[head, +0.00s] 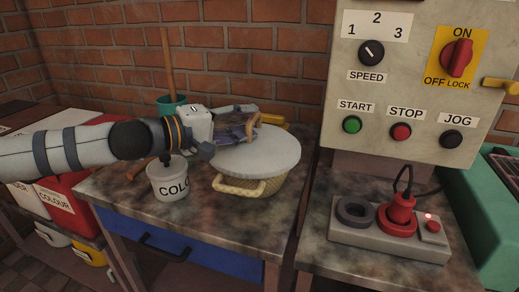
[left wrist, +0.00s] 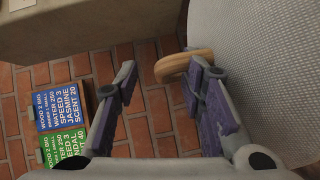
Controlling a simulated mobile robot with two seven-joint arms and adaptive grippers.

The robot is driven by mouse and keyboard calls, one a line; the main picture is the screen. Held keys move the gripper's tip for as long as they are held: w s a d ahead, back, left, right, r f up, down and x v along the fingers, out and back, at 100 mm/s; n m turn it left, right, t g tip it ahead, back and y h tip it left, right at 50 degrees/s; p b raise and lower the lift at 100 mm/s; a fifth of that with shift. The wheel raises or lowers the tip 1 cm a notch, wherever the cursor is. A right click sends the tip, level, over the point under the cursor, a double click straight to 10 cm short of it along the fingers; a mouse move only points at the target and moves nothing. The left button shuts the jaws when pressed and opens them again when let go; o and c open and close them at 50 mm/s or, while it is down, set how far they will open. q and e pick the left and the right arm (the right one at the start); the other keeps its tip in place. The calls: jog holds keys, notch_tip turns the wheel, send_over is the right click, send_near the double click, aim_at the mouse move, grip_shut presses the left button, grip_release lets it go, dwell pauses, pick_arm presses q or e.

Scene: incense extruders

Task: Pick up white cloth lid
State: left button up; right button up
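The white cloth lid (head: 262,152) is a pale, round, woven disc lying on a wicker basket (head: 262,187) on the stone-topped table. A tan ring-shaped handle sticks out from the lid's face, clearest in the left wrist view (left wrist: 172,68). My left gripper (head: 250,125) is over the lid's back left part, its fingers beside the handle. In the left wrist view its fingers (left wrist: 161,80) are spread with a gap between them. The handle lies close to the right finger; I cannot tell whether they touch. My right gripper is not in view.
A white labelled pot (head: 170,183) stands left of the basket, under my left arm. A teal pot (head: 171,103) holding a wooden stick is behind. A control panel (head: 420,75) and a grey pedal box (head: 390,240) are at right. A brick wall closes the back.

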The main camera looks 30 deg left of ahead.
pick_arm(q)
jog(key=shift+w+d+f+b, duration=0.3)
jog(key=shift+w+f+b, duration=0.05)
jog(key=shift+w+f, duration=0.5)
jog(key=shift+w+d+r, duration=0.1)
jog(key=shift+w+r, duration=0.05)
jog(key=shift+r, duration=0.45)
grip_shut()
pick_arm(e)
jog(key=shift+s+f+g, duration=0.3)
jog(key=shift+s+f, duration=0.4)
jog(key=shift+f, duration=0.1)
